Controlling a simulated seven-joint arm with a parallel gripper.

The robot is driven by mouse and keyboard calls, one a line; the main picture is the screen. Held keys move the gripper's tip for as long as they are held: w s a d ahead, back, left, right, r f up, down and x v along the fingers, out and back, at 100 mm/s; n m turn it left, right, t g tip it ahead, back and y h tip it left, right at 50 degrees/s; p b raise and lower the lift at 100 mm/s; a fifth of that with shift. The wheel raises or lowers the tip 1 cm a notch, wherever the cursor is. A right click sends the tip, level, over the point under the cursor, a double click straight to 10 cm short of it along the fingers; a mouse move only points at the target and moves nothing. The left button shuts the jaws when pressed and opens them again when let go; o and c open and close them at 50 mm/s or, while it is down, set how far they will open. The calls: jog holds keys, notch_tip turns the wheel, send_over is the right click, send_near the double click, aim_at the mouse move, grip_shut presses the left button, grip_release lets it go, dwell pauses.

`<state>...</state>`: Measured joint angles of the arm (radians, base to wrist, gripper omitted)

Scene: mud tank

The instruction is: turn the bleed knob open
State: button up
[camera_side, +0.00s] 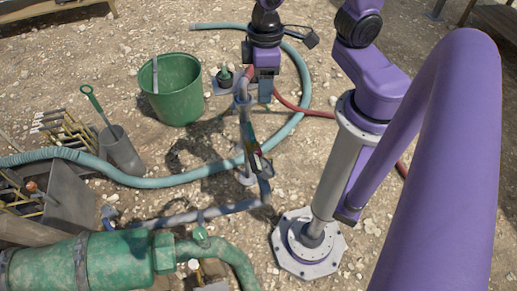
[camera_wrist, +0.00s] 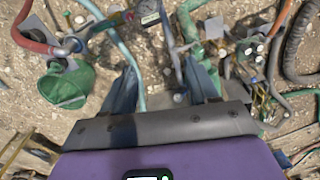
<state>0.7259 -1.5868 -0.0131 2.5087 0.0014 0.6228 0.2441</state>
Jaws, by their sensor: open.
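My gripper (camera_side: 262,90) hangs at the top of a grey upright pipe (camera_side: 246,130) in the side view. In the wrist view its two blue-grey fingers (camera_wrist: 162,78) stand wide apart, with nothing held between them. A small green-topped fitting (camera_side: 224,76) sits on a plate just left of my gripper in the side view. A green handle (camera_side: 200,233) shows on the low pipe near the green tank. I cannot tell for certain which part is the bleed knob, or whether a finger touches anything.
A green bucket (camera_side: 171,90) stands left of my gripper; it also shows in the wrist view (camera_wrist: 66,86). A teal hose (camera_side: 150,181) curves over the stony ground. A green tank (camera_side: 85,262) lies at front left. A grey can (camera_side: 122,150) holds a green-handled tool.

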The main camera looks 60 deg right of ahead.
jog(key=w+d+f+m, duration=0.1)
jog(key=w+f+m, duration=0.5)
jog(key=w+f, duration=0.1)
jog(key=m, duration=1.5)
send_over(258, 151)
notch_tip(258, 151, down, 16)
notch_tip(258, 151, down, 18)
jog(key=shift+s+r, duration=0.1)
jog(key=c, duration=1)
